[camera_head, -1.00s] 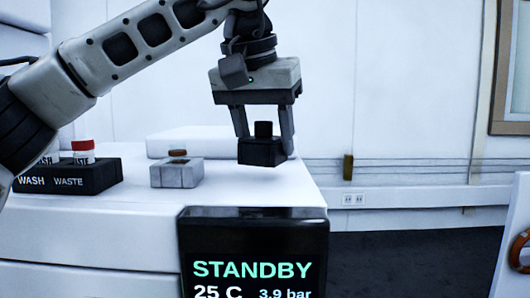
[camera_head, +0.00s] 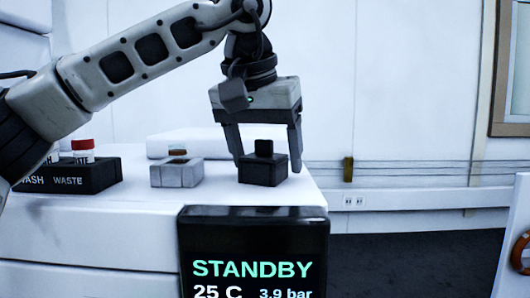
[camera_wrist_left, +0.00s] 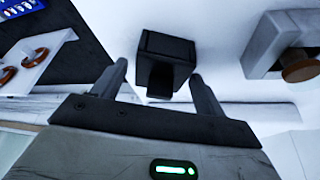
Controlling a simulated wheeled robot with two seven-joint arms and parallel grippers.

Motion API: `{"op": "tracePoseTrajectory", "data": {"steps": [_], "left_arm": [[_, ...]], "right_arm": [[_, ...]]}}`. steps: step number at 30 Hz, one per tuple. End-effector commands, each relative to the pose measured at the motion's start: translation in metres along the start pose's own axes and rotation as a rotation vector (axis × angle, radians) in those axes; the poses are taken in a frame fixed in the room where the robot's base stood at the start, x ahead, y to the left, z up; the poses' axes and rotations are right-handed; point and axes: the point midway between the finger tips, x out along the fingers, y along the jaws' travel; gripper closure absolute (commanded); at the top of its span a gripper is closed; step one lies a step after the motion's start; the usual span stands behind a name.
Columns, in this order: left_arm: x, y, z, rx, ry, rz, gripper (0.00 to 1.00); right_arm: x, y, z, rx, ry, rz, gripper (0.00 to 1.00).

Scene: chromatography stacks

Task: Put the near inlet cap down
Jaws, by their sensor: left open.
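The black inlet cap (camera_head: 263,170), a dark block with a small knob on top, sits upright on the white bench top near its right end. My left gripper (camera_head: 267,160) is open around it, one finger on each side, with gaps between the fingers and the cap. In the left wrist view the cap (camera_wrist_left: 164,64) lies between the spread fingertips of the left gripper (camera_wrist_left: 158,78). My right gripper is not in view.
A grey block with a brown top (camera_head: 177,170) stands left of the cap. A dark rack (camera_head: 70,178) marked WASH and WASTE is further left. A display (camera_head: 253,250) reading STANDBY stands in front, and the bench's right edge is close.

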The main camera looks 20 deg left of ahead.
Motion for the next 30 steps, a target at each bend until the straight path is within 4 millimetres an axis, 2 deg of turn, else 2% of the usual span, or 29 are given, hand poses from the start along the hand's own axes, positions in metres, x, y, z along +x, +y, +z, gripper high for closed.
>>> {"op": "tracePoseTrajectory", "data": {"steps": [5, 12, 18, 22, 30], "left_arm": [[-0.024, 0.0, -0.002, 0.0, 0.003, 0.0, 0.28], [-0.078, 0.001, -0.002, 0.0, 0.002, 0.001, 0.28], [-0.11, 0.001, -0.002, 0.001, 0.001, -0.001, 0.28], [-0.119, 0.0, -0.001, 0.001, 0.0, 0.0, 0.28], [-0.121, 0.0, -0.001, 0.002, -0.001, 0.0, 0.28]], "right_arm": [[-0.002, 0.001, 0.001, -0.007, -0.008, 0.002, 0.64], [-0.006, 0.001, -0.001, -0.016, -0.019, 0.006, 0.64], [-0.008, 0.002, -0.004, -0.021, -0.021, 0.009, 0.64], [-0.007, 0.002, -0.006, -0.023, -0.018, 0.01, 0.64], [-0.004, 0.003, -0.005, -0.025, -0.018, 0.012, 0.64]]}}
